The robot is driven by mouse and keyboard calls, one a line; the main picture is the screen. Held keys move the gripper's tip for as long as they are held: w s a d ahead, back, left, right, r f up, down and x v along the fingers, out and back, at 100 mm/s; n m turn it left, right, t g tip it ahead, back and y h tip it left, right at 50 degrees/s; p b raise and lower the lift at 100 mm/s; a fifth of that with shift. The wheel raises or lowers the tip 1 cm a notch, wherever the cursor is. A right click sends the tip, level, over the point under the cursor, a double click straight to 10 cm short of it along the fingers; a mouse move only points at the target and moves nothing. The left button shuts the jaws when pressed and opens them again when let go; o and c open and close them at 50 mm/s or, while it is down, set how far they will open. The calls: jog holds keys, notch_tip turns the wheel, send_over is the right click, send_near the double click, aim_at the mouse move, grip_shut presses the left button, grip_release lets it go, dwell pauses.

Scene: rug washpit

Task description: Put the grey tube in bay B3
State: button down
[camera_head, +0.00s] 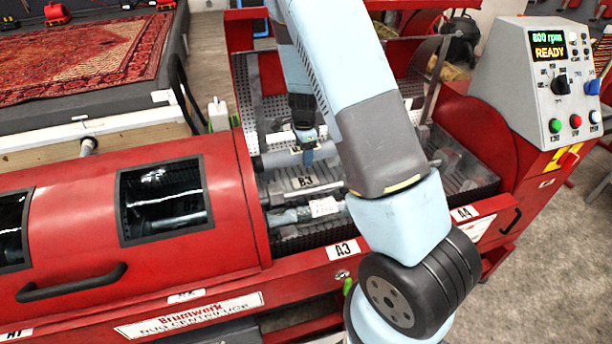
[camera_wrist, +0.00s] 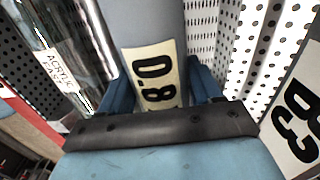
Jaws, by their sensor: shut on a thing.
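In the head view my gripper (camera_head: 308,150) is over the open machine, and the grey tube (camera_head: 278,159) lies crosswise there, partly hidden by the gripper and arm. I cannot tell whether the tube touches the bay.
A wrapped tube with a white label (camera_head: 323,207) lies in front, near the A3 sign (camera_head: 343,250). A red hood with windows (camera_head: 130,225) closes off the left. A control box (camera_head: 550,80) reading READY stands at right. Perforated metal walls (camera_wrist: 270,45) line the bay area.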

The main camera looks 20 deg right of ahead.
jog(key=shift+w+f, duration=0.1)
send_over(306, 181)
jog(key=shift+m, duration=0.3)
notch_tip(306, 181, down, 6)
jog(key=shift+r, duration=0.25)
jog(key=shift+f, duration=2.1)
jog(key=shift+c, duration=0.9)
grip_release()
